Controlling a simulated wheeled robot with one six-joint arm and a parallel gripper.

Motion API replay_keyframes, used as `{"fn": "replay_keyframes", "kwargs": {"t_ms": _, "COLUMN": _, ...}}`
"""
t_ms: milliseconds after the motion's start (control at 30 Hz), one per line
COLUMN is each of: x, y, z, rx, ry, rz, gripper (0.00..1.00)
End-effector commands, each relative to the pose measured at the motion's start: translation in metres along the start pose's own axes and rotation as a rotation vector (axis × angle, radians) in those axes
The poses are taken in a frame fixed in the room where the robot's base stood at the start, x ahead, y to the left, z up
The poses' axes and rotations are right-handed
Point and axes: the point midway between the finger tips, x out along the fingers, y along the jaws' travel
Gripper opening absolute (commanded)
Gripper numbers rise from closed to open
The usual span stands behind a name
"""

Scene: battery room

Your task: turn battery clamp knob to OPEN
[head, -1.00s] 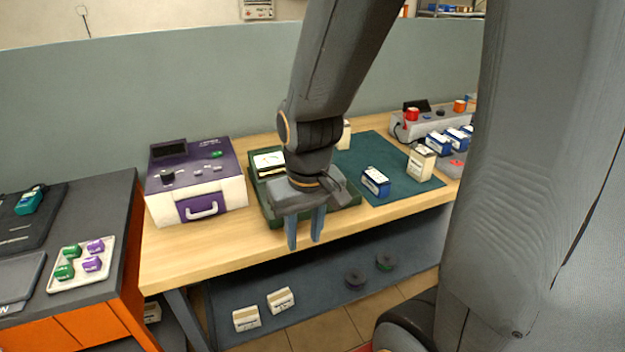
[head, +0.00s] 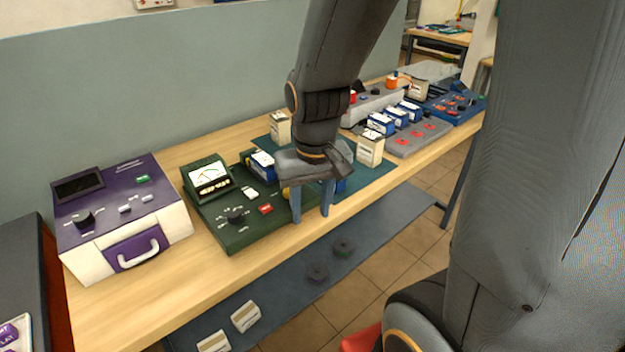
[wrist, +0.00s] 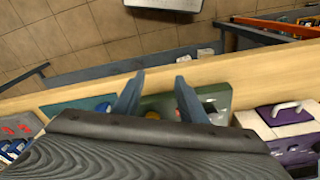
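A green tester (head: 225,238) with a tilted meter (head: 209,176) lies on the wooden bench. On it are a black knob (head: 235,215) with white marks, a red button (head: 265,208) and a blue and white battery (head: 262,164) between yellow parts. I cannot read an OPEN mark or tell which part is the clamp knob. My gripper (head: 312,206) points down, open and empty, over the tester's right front side, hiding part of it. In the wrist view my open fingers (wrist: 160,77) show against the bench edge and the green tester (wrist: 224,97).
A purple and white charger (head: 120,215) stands left of the tester. To the right are a teal mat (head: 375,181), a cream battery (head: 370,149), blue batteries on a grey tray (head: 424,138) and a blue panel (head: 462,107). A lower shelf (head: 385,235) holds boxes and dark discs.

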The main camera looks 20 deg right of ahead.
Motion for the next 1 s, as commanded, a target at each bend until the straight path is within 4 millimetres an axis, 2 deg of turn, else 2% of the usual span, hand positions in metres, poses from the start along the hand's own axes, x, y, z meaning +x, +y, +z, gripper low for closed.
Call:
{"fn": "replay_keyframes", "kwargs": {"t_ms": 33, "x": 0.003, "y": -0.003, "z": -0.019, "rx": 0.043, "ry": -0.010, "rz": 0.003, "gripper": 0.38}}
{"fn": "replay_keyframes", "kwargs": {"t_ms": 200, "x": 0.005, "y": -0.011, "z": -0.088, "rx": 0.281, "ry": -0.068, "rz": 0.035, "gripper": 0.38}}
{"fn": "replay_keyframes", "kwargs": {"t_ms": 300, "x": 0.004, "y": -0.015, "z": -0.123, "rx": 0.416, "ry": -0.096, "rz": 0.061, "gripper": 0.38}}
{"fn": "replay_keyframes", "kwargs": {"t_ms": 400, "x": 0.003, "y": -0.017, "z": -0.147, "rx": 0.519, "ry": -0.114, "rz": 0.086, "gripper": 0.38}}
{"fn": "replay_keyframes", "kwargs": {"t_ms": 533, "x": 0.002, "y": -0.018, "z": -0.161, "rx": 0.591, "ry": -0.125, "rz": 0.105, "gripper": 0.38}}
{"fn": "replay_keyframes", "kwargs": {"t_ms": 667, "x": 0.012, "y": -0.017, "z": -0.161, "rx": 0.607, "ry": -0.130, "rz": 0.110, "gripper": 0.38}}
{"fn": "replay_keyframes", "kwargs": {"t_ms": 1000, "x": 0.061, "y": -0.013, "z": -0.152, "rx": 0.604, "ry": -0.129, "rz": 0.108, "gripper": 0.38}}
